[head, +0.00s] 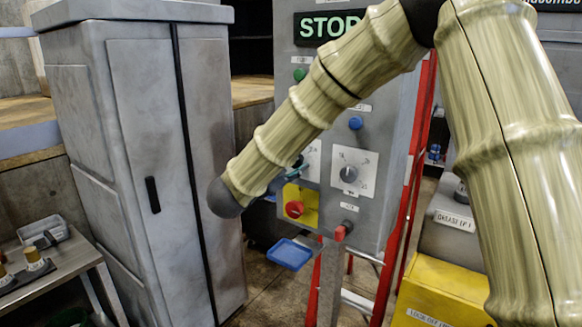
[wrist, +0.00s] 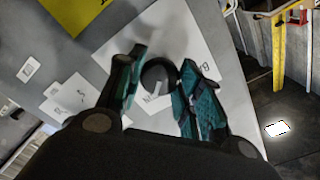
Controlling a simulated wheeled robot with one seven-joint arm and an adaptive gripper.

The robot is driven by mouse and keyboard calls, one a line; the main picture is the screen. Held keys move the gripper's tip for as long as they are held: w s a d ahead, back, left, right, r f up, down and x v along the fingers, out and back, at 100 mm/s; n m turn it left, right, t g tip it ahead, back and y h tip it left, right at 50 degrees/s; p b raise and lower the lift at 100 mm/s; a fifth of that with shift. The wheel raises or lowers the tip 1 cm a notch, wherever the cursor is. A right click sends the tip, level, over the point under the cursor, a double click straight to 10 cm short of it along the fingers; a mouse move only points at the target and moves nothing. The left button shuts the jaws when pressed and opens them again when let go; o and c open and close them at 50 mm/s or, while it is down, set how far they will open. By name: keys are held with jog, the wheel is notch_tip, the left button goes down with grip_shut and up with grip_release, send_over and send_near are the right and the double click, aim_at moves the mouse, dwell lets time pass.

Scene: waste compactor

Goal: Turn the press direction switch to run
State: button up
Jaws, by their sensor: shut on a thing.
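A dark round switch knob (wrist: 158,75) with a light pointer mark sits on a white plate (wrist: 190,50) in the wrist view. My gripper (wrist: 157,90) has its teal fingers on either side of the knob and is shut on it. In the head view my gripper (head: 296,170) is at the left white plate (head: 313,160) of the grey control panel (head: 385,215). My arm and gripper hide the knob there. The lettering on the plate is too small or blurred to read surely.
A second white plate with a grey dial (head: 349,174) is just right. A yellow plate with a red knob (head: 294,209) is below, and a red-handled switch (head: 343,230) lower right. A blue button (head: 356,123) is above. A grey cabinet (head: 150,150) stands left; a red ladder (head: 408,195) stands right.

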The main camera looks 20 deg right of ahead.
jog(key=shift+f, duration=0.1)
jog(key=o, duration=1)
jog(key=shift+o, duration=0.2)
jog(key=v, duration=1.2)
